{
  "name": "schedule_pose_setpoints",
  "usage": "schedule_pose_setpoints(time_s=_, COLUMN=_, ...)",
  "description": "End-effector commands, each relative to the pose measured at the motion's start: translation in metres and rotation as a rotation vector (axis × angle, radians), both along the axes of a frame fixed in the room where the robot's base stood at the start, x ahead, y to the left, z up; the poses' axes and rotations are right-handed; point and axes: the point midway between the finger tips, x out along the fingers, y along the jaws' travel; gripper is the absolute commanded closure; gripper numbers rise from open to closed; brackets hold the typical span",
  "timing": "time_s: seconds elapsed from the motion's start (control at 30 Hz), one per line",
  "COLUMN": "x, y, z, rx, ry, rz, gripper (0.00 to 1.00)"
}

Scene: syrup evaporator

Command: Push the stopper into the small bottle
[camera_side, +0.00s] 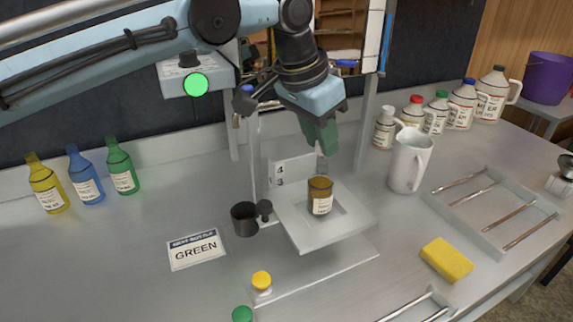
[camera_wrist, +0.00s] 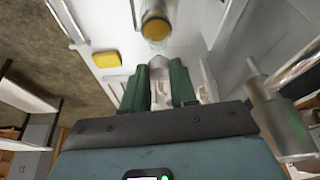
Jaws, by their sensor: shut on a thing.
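The small bottle (camera_side: 320,197) is amber with a white label and stands upright on a light square platform (camera_side: 345,230). It also shows in the wrist view (camera_wrist: 156,27), ahead of my fingertips. My gripper (camera_side: 321,150) points down from above the bottle, with green fingers. In the wrist view my gripper (camera_wrist: 159,75) is shut on a pale grey stopper (camera_wrist: 160,63), which sticks out past the fingertips. In the side view the stopper (camera_side: 321,167) is right above the bottle's mouth. I cannot tell whether it touches the rim.
A dark cup (camera_side: 244,219) stands left of the platform. A white jug (camera_side: 409,161) and a tray (camera_side: 490,210) with metal rods are to the right. A yellow sponge (camera_side: 446,260) lies in front. Upright posts (camera_side: 365,140) stand behind the bottle. A GREEN sign (camera_side: 196,249) lies left.

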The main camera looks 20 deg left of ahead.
Motion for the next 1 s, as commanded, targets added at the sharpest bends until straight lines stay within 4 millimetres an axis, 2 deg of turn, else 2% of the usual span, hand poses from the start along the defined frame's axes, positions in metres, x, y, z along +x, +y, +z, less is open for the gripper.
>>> schedule_pose_setpoints(time_s=1.0, x=-0.0001, y=0.0, z=-0.0086, rx=0.0, ry=0.0, rz=0.0, gripper=0.88)
